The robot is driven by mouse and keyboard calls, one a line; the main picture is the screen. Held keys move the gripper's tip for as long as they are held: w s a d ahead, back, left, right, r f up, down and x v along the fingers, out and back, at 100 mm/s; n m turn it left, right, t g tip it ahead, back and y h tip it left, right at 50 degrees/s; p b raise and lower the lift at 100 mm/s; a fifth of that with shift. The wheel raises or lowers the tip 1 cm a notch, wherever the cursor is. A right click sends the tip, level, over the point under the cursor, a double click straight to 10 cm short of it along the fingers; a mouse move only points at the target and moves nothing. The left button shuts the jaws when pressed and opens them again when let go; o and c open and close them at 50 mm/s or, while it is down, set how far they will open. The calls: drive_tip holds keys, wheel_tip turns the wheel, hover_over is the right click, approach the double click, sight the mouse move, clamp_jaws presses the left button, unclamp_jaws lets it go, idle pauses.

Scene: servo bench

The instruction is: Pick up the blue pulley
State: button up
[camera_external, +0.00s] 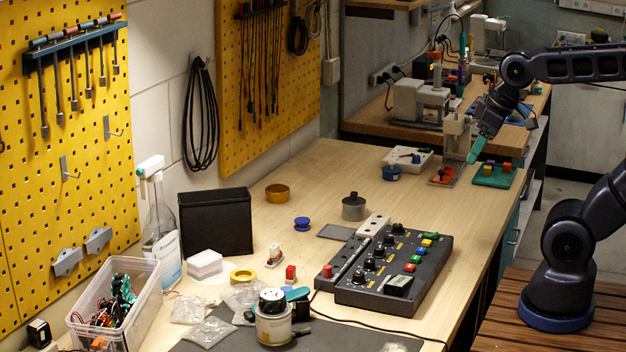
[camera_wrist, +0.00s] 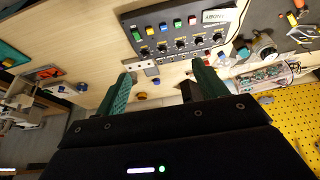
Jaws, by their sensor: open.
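The blue pulley (camera_external: 302,223) is a small flanged spool on the light wood bench, left of the grey lidded canister (camera_external: 354,207) in the external view. My gripper (camera_external: 476,150) is far from it, at the back right of the bench, pointing down and left with green fingers. In the wrist view my gripper (camera_wrist: 162,70) is open, its fingers wide apart with nothing held.
A black control box (camera_external: 392,268) with knobs and coloured buttons stands mid-bench. A brass ring-shaped dish (camera_external: 277,193) and black bin (camera_external: 215,222) are near the wall. A green tray (camera_external: 494,176) with blocks lies beneath my gripper. Bare wood surrounds the pulley.

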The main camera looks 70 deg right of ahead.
drive_tip(key=shift+c, duration=0.9)
